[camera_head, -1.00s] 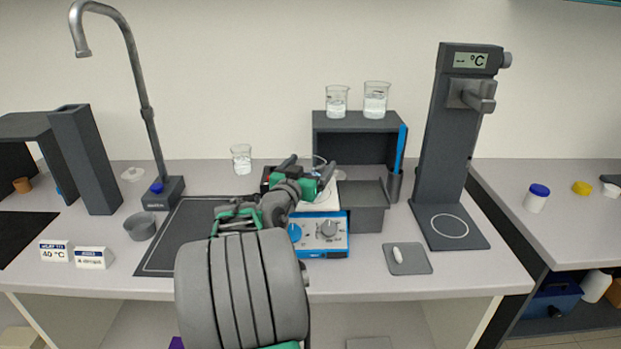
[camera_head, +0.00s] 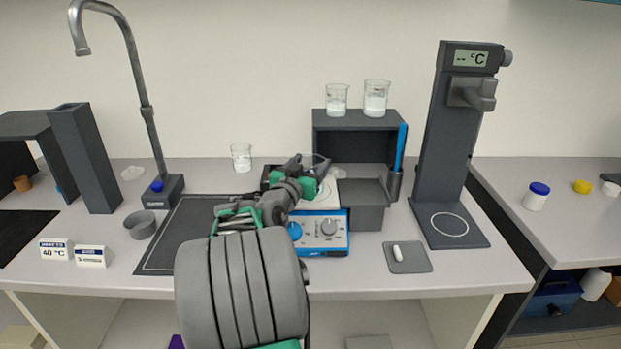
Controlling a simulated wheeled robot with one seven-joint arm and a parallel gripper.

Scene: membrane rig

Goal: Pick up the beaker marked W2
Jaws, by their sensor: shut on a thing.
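My gripper (camera_head: 318,166) is shut on a clear glass beaker (camera_head: 314,159) above the hotplate's white top. My own wrist and fingers cover most of the beaker, and I cannot read its marking. Two more glass beakers, a left one (camera_head: 337,101) and a right one (camera_head: 376,98), stand on the dark shelf box. Another beaker (camera_head: 241,158) stands on the bench at the back, left of my gripper. Their markings are too small to read.
The blue-fronted hotplate (camera_head: 319,234) is under my gripper, with a grey bin (camera_head: 368,217) to its right. A tall stand with a °C display (camera_head: 432,170) is further right. A tap (camera_head: 150,120) rises at left. The dark mat (camera_head: 175,245) is clear.

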